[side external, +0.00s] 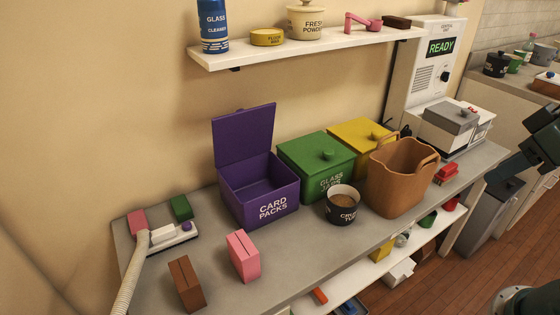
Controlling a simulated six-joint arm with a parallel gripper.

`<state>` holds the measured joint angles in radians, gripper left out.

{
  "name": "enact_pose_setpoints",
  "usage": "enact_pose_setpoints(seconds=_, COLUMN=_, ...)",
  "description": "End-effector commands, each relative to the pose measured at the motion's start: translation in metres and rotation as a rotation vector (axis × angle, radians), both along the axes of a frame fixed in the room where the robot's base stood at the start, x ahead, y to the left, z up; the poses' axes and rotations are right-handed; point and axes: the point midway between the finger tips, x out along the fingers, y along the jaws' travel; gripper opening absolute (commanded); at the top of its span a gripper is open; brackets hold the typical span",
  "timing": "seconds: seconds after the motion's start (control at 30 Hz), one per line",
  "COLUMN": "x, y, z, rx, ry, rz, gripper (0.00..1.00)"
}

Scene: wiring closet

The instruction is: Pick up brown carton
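The brown carton (187,284) stands upright on the grey counter at the lower left, with a dark line across its top. A pink carton (243,257) stands to its right, a short gap away. My gripper (497,172) appears as dark teal parts at the right edge, beyond the counter's right end and far from the brown carton. Whether its fingers are open or shut is unclear. Nothing covers the brown carton in this view.
An open purple CARD PACKS box (262,192), green box (316,164), yellow box (358,135), dark cup (342,206) and brown basket (402,176) stand along the counter. A pale hose (128,280) runs left of the carton. A shelf (310,48) hangs above.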

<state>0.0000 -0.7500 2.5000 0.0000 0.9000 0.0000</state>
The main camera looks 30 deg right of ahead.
Motion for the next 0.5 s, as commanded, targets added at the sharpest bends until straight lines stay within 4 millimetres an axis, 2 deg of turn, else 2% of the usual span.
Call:
enact_pose_setpoints(seconds=0.03, x=0.0000, y=0.0000, z=0.0000, rx=0.000, ry=0.000, rz=0.000, gripper=0.45)
enact_pose_setpoints(seconds=0.3, x=0.0000, y=0.0000, z=0.0000, rx=0.000, ry=0.000, rz=0.000, gripper=0.98)
enact_pose_setpoints(seconds=0.5, x=0.0000, y=0.0000, z=0.0000, rx=0.000, ry=0.000, rz=0.000, gripper=1.00)
